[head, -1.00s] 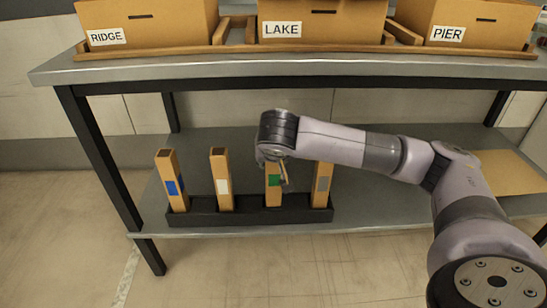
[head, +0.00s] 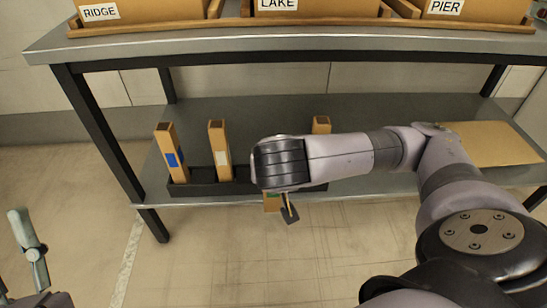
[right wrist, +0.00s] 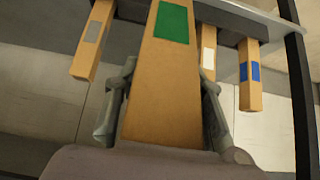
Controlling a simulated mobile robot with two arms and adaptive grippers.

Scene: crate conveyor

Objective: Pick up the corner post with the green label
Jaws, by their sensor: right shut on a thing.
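The corner post with the green label (right wrist: 165,100) is a tan square post, held between the two fingers of my right gripper (right wrist: 165,118). In the head view, my right wrist hides most of it. Only a short piece of the post (head: 271,206) with a bit of green shows below the wrist, in front of the black rack (head: 200,189). My right gripper (head: 281,205) is shut on it, in front of the lower shelf's edge. My left gripper (head: 30,240) shows partly at the lower left, away from the posts; its opening is unclear.
The blue-label post (head: 169,146), white-label post (head: 219,150) and grey-label post (right wrist: 93,35) stand in the rack on the lower shelf (head: 370,115). The upper shelf (head: 290,42) holds boxes marked RIDGE, LAKE and PIER. The floor in front is clear.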

